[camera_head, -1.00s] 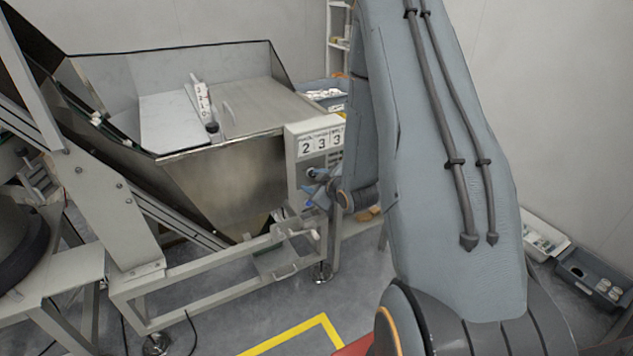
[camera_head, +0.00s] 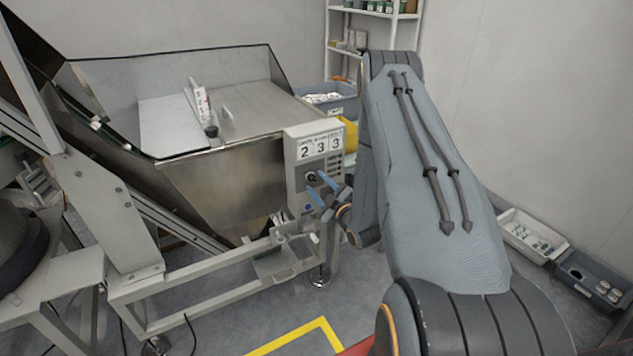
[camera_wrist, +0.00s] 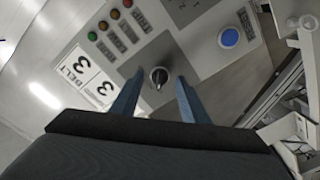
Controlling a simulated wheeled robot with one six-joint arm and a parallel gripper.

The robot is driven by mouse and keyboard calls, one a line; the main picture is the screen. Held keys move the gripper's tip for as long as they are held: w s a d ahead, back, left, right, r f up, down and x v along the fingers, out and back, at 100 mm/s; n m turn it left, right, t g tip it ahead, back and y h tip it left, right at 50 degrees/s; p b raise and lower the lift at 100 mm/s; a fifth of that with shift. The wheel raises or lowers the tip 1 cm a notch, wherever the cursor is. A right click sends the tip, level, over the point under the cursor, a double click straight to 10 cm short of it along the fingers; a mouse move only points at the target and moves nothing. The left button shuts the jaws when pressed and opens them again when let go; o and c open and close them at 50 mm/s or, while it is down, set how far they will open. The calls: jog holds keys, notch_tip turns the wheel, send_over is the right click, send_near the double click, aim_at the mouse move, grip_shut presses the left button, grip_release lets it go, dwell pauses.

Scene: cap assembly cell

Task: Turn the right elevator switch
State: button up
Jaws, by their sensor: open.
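The control box (camera_head: 303,165) is fixed to the front right of the metal hopper and carries number plates. In the wrist view a black rotary switch (camera_wrist: 159,76) sits on the box's grey panel, below the plates marked BELT. My gripper (camera_wrist: 157,92) is open, with one blue finger to each side of the switch in this view. I cannot tell how far the fingertips stand from the panel. In the head view my gripper (camera_head: 322,189) is in front of the box, and the switch behind it is hard to make out.
A blue round button (camera_wrist: 229,38) is on the same panel. Several small coloured lamps (camera_wrist: 103,25) line it. The steel hopper (camera_head: 225,185) and its frame stand left of my arm. Bins (camera_head: 532,236) lie by the right wall.

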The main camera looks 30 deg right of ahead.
jog(key=shift+w, duration=0.8)
jog(key=c, duration=1)
jog(key=shift+m, duration=0.4)
jog(key=m+b, duration=0.1)
jog(key=m, duration=0.4)
jog(key=m+b, duration=0.1)
jog(key=m, duration=0.5)
jog(key=m+b, duration=0.1)
jog(key=m, duration=0.4)
jog(key=shift+a+m, duration=0.3)
jog(key=shift+m, duration=0.4)
